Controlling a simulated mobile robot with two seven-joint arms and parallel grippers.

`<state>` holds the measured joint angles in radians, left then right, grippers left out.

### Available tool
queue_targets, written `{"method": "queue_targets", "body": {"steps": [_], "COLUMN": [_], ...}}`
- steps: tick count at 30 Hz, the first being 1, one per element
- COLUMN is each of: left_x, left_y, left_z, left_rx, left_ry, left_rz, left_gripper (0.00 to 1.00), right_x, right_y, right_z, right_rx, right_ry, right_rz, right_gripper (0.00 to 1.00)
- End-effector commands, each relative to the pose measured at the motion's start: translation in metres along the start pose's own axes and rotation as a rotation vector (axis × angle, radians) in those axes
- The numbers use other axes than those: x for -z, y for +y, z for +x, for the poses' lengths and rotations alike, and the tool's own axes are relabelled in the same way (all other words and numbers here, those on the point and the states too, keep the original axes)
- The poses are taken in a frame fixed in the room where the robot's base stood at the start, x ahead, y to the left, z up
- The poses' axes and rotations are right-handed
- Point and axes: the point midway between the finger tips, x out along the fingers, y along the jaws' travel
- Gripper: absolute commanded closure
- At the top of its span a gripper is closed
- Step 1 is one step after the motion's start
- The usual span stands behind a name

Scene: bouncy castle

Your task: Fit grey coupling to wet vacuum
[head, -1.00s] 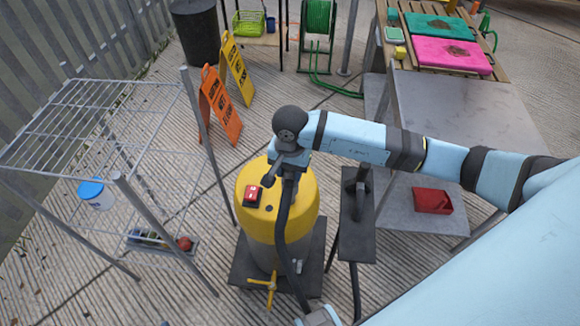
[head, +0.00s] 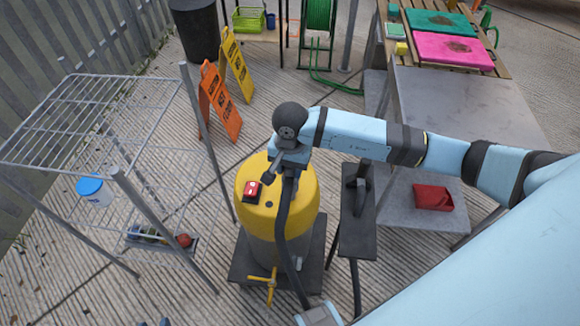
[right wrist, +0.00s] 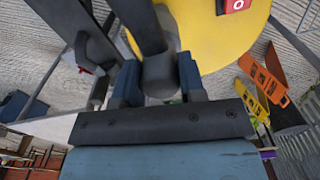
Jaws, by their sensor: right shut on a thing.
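The wet vacuum (head: 304,200) has a yellow top, a grey lower body and a red switch (head: 252,191). It stands upright on a dark base. My right gripper (head: 289,166) is over its top, near the back in the head view. In the right wrist view its blue fingers (right wrist: 158,82) are shut on the grey coupling (right wrist: 160,75), a dark grey cylinder. A dark hose (head: 281,228) runs from there down the vacuum's front. The yellow top (right wrist: 222,40) is just beyond the coupling. Whether the coupling touches or sits in an inlet is hidden. My left gripper is out of view.
A wire rack (head: 75,115) stands left of the vacuum. A narrow dark stand (head: 357,225) is close on its right, and a grey table (head: 455,100) is farther right. Orange (head: 220,103) and yellow (head: 238,68) floor signs stand behind.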

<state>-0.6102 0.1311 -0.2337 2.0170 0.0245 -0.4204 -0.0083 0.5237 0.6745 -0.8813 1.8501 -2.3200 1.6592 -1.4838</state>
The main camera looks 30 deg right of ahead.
Motion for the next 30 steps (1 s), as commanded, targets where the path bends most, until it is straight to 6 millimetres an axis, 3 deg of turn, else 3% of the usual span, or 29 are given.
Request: {"method": "queue_targets", "body": {"steps": [30], "left_x": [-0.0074], "left_y": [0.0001], "left_z": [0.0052], "left_rx": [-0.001], "left_ry": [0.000], "left_rz": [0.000], "left_gripper": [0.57], "right_x": [0.0004], "right_y": [0.0002], "right_z": [0.0056], "right_rx": [0.000], "right_ry": [0.000], "right_rz": [0.001], "right_gripper": [0.84]}}
